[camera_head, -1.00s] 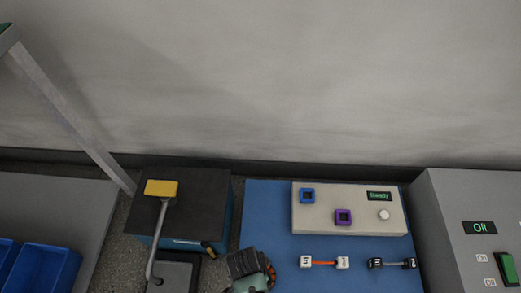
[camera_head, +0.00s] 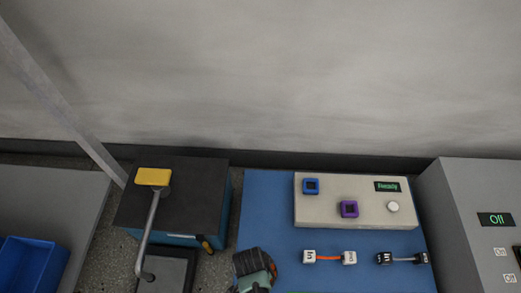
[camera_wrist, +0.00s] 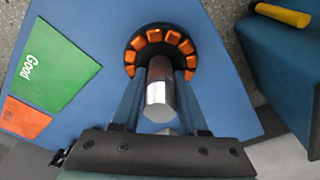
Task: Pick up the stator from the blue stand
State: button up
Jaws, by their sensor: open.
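The stator (camera_wrist: 139,47), a dark ring with several orange coils, shows at the top middle of the wrist view, over the blue surface (camera_wrist: 90,25). A shiny silver cylinder (camera_wrist: 158,95) extends from the ring's centre toward the camera. My gripper (camera_wrist: 158,82) is open, with one finger on each side of the cylinder and the tips close to the ring's near edge. I cannot tell whether the fingers touch it. Part of the ring is hidden by the cylinder and fingers.
A green "Good" patch (camera_wrist: 57,68) and an orange patch (camera_wrist: 24,118) lie left of the stator. In the head view, a panel (camera_head: 330,210) and labelled cables (camera_head: 330,257) are to the right. A dark-topped blue box (camera_head: 195,185) with a yellow-ended lever (camera_head: 153,177) stands left.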

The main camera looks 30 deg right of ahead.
grip_shut()
dwell(1.4)
